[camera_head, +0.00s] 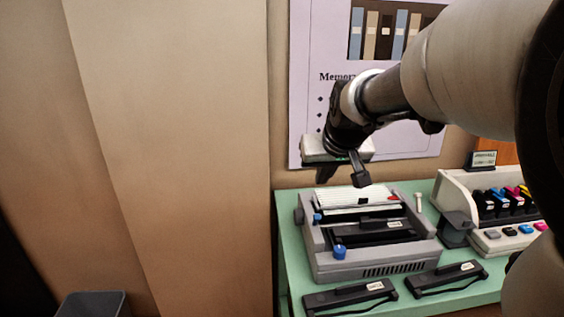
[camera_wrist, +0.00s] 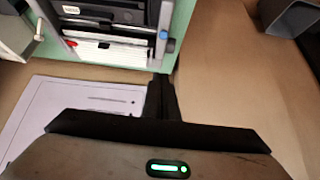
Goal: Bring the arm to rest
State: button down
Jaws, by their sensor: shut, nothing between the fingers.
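My gripper (camera_head: 343,176) hangs from my arm above the back of a grey printer-like machine (camera_head: 365,262) on the green table. The gripper is shut and holds nothing. In the wrist view its dark fingers (camera_wrist: 161,98) point toward the table's edge, beside the machine (camera_wrist: 118,12). In the head view my arm comes in from the upper right and hides part of the wall poster. I cannot tell the exact gap between the fingers and the machine.
Two black cartridges (camera_head: 350,298) (camera_head: 446,279) lie at the green table's (camera_head: 287,270) front. A white unit with coloured cartridges (camera_head: 490,243) stands at right. A poster (camera_head: 308,60) hangs on the wall behind. A dark bin (camera_head: 92,305) shows at lower left.

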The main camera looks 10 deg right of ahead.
jog(key=s+a+f+g, duration=0.2)
jog(key=s, duration=2.3)
notch_tip(320, 180, up, 19)
jog(key=p, duration=1.8)
jog(key=shift+w+f+p, duration=0.2)
jog(key=shift+p, duration=0.15)
